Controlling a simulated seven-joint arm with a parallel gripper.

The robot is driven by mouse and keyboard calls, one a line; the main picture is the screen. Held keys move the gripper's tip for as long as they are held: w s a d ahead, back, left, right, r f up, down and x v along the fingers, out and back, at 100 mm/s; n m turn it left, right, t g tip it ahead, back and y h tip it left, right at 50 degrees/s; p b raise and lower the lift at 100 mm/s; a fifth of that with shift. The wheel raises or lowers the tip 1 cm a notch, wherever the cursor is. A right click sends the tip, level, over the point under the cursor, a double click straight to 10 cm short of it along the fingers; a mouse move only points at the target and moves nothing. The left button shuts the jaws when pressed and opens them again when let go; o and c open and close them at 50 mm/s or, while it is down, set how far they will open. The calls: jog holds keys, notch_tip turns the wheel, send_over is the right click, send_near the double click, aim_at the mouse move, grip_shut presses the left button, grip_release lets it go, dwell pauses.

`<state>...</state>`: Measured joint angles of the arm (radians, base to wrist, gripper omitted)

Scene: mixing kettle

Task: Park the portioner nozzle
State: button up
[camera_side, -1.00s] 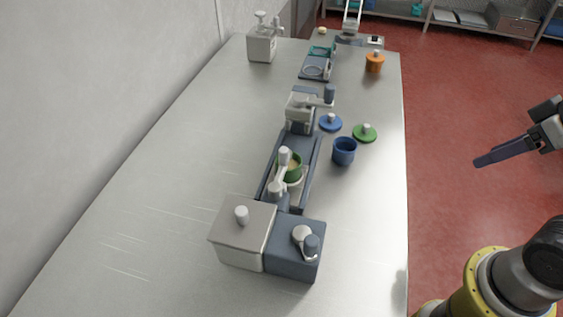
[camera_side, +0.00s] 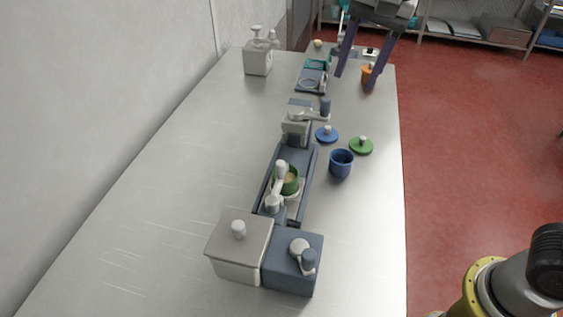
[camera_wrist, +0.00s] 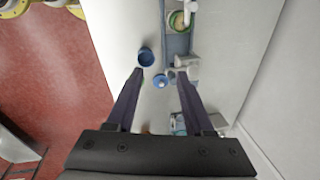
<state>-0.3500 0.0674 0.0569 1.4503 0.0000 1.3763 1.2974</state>
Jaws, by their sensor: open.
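A pale swing arm with an upright knob (camera_side: 281,169), which looks like the portioner nozzle, reaches from the near unit over a green pot (camera_side: 291,185). The pot stands in a dark blue track (camera_side: 309,167) and shows at the top of the wrist view (camera_wrist: 172,22). The near unit has a grey lidded box (camera_side: 236,252) and a blue box (camera_side: 290,275) with a small crank (camera_side: 302,252). My gripper (camera_side: 355,82) is open and empty, fingers pointing down, high over the far part of the table. The wrist view shows its spread fingers (camera_wrist: 160,73).
An orange pot (camera_side: 367,72) stands farther back.

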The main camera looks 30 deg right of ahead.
jog(key=w+a+f+g, duration=0.1)
jog(key=w+a+f, duration=0.3)
jog(key=a, duration=0.3)
jog(key=n+g, duration=0.1)
jog(key=n, duration=0.1)
send_over(281, 162)
jog(key=shift+h, duration=0.4)
notch_tip(281, 162, down, 6)
jog(key=shift+w+d+r, duration=0.15)
jog(key=shift+r, duration=0.1)
jog(key=shift+a+f, duration=0.2)
jog(key=shift+a, duration=0.05)
jog(key=shift+f, duration=4)
jog(key=shift+f, duration=0.1)
jog(key=c, duration=0.6)
